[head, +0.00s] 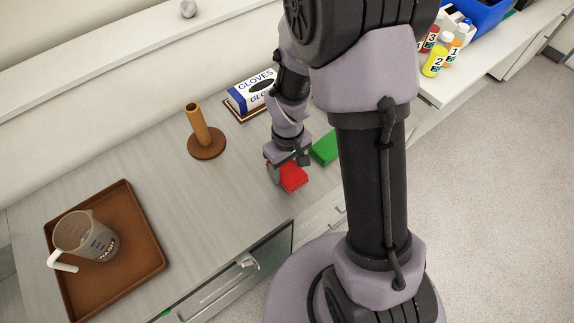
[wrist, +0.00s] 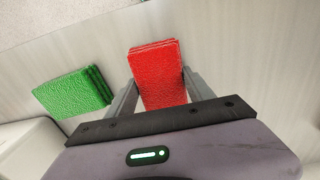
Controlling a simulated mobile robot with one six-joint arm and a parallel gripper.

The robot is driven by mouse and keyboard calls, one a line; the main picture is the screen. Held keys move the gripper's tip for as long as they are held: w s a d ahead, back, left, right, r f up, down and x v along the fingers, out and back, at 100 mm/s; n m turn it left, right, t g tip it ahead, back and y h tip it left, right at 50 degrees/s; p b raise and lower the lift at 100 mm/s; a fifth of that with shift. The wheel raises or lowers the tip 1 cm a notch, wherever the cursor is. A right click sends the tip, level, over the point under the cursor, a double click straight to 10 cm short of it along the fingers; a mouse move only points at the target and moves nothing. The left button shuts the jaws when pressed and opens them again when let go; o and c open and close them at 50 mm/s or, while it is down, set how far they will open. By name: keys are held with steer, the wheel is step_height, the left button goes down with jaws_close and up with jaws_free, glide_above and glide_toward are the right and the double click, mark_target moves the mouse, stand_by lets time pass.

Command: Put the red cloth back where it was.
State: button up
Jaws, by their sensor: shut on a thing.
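The red cloth (head: 293,177) is a folded stack at the front part of the grey counter in the head view. My gripper (head: 288,166) is over it, pointing down, and shut on it. In the wrist view the red cloth (wrist: 158,75) sits between the two fingers of my gripper (wrist: 160,90). I cannot tell whether the cloth touches the counter or is held just above it. A folded green cloth (head: 325,148) lies beside it, apart from it; it also shows at the left in the wrist view (wrist: 73,94).
A glove box (head: 250,94) and a brown upright holder (head: 205,140) stand behind. A brown tray (head: 140,262) with a measuring jug (head: 85,237) is at the left. Numbered bottles (head: 436,60) and a blue bin (head: 487,12) are at the upper right. The counter between tray and holder is clear.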

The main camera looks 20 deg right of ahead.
steer(key=shift+r, duration=0.1)
steer(key=shift+f, duration=0.2)
steer(key=o, duration=1.3)
step_height(320, 180, up, 17)
steer(key=m+t+p, duration=0.1)
steer(key=p, duration=0.3)
step_height(320, 180, up, 9)
steer(key=m+t+y, duration=0.1)
steer(key=m+t, duration=0.1)
steer(key=m, duration=0.2)
glide_above(287, 171)
steer(key=s+a, duration=0.2)
steer(key=s, duration=0.4)
steer(key=s+r+m+t, duration=0.1)
steer(key=s, duration=0.1)
steer(key=s+a+r+m+t, duration=0.1)
steer(key=s+r, duration=0.1)
steer(key=s+r+m+y, duration=0.1)
steer(key=s+r, duration=0.1)
steer(key=shift+s+a+r+t, duration=0.1)
steer(key=shift+a+r+t, duration=0.15)
steer(key=shift+t, duration=0.15)
